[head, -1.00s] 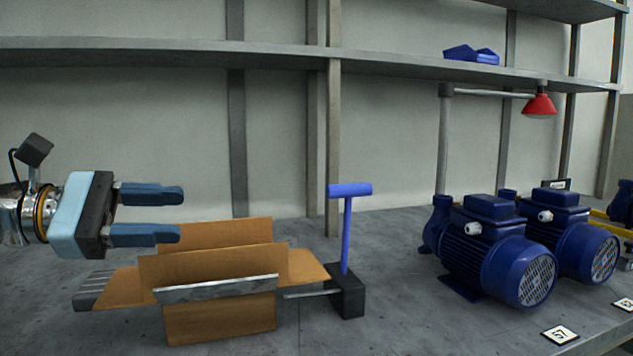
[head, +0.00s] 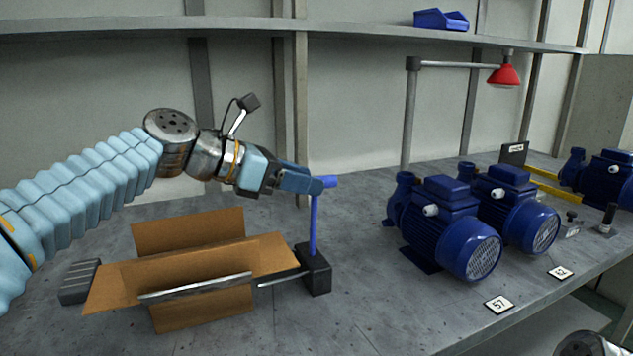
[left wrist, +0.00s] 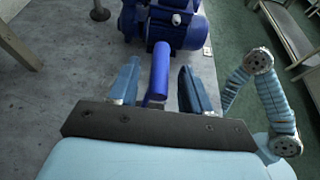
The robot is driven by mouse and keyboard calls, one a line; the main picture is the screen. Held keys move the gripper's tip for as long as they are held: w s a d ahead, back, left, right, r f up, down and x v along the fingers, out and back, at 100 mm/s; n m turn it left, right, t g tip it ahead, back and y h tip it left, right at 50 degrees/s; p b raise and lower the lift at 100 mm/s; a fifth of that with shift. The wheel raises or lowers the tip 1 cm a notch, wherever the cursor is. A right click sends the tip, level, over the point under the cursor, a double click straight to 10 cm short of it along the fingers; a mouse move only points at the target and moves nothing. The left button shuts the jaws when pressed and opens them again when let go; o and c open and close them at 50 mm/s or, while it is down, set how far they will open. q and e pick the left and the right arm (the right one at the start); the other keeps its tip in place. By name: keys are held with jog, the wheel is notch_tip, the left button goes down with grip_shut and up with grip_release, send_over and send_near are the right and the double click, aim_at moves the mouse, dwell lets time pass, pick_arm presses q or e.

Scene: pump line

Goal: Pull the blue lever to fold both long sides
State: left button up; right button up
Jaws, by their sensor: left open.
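The blue lever (head: 314,228) stands upright on a black base block (head: 315,270) at the right end of the folding fixture. Its crossbar handle (left wrist: 157,74) lies between the two open fingers of my left gripper (left wrist: 155,85) in the left wrist view. In the head view the left gripper (head: 312,183) is at the top of the lever, its fingers covering much of the handle. I cannot tell whether they touch it. The open cardboard box (head: 190,228) sits left of the lever, with its flaps spread out and a metal bar (head: 195,286) along the near long side.
A shelf with a blue bin (head: 441,19) runs along the back. Bare grey table lies between lever and pumps.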

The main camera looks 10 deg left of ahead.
pick_arm(q)
jog(key=shift+x, duration=1.6)
jog(key=shift+c, duration=0.4)
grip_shut()
